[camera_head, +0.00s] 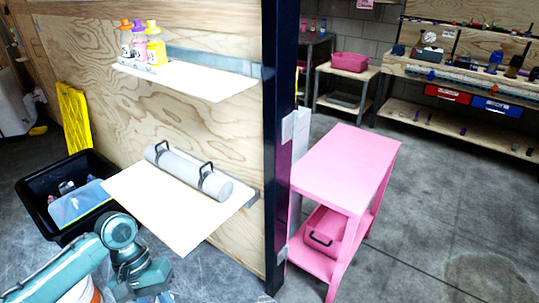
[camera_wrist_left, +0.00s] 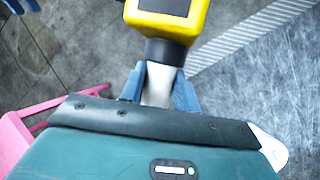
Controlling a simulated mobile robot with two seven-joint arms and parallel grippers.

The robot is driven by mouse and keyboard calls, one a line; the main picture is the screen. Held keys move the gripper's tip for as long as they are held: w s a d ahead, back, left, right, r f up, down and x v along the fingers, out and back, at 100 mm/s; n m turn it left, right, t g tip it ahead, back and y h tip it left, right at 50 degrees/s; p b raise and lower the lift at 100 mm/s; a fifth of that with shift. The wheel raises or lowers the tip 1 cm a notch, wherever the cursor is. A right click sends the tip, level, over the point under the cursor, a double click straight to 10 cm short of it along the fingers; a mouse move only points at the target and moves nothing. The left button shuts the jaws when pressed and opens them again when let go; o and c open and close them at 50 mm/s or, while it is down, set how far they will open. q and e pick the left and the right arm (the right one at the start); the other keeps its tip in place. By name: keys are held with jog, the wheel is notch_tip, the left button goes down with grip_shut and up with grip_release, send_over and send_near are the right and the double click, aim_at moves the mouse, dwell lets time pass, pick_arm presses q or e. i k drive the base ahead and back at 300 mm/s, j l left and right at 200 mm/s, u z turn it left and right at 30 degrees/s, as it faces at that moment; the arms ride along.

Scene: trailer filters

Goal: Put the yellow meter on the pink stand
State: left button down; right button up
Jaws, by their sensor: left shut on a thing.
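The yellow meter (camera_wrist_left: 165,25) is in the left wrist view at the top, with a dark screen and a black collar above a pale neck. My left gripper (camera_wrist_left: 157,92) is shut on the meter's pale neck, with a blue finger on each side. The top of the meter is cut off by the frame. The pink stand (camera_head: 345,165) is right of the dark post in the head view; its top is bare. A pink part of it seems to show at the left of the left wrist view (camera_wrist_left: 25,125). My right gripper is not in view.
The dark post (camera_head: 278,130) and plywood wall stand left of the stand. A shelf (camera_head: 180,228) with a grey cylinder (camera_head: 187,172) juts from the wall. A pink bin (camera_head: 325,232) sits on the stand's lower level. The floor right of the stand is clear.

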aim_at(339, 140)
jog(key=i+l, duration=0.15)
jog(key=l, duration=0.3)
jog(key=i+l, duration=0.1)
jog(key=l, duration=0.35)
jog(key=i+l+z, duration=0.1)
jog(key=l, duration=0.3)
jog(key=i+l, duration=0.15)
jog(key=l, duration=0.3)
jog(key=i+l, duration=0.15)
jog(key=l, duration=0.25)
jog(key=i+l+z, duration=0.1)
jog(key=l, duration=0.35)
jog(key=i+l, duration=0.2)
jog(key=l, duration=0.2)
jog(key=i+l, duration=0.15)
jog(key=l, duration=0.3)
jog(key=i+l+z, duration=0.15)
jog(key=i+l, duration=0.25)
jog(key=i+j, duration=0.1)
jog(key=j, duration=0.25)
jog(key=i+j, duration=0.1)
jog(key=j, duration=0.6)
jog(key=i, duration=0.05)
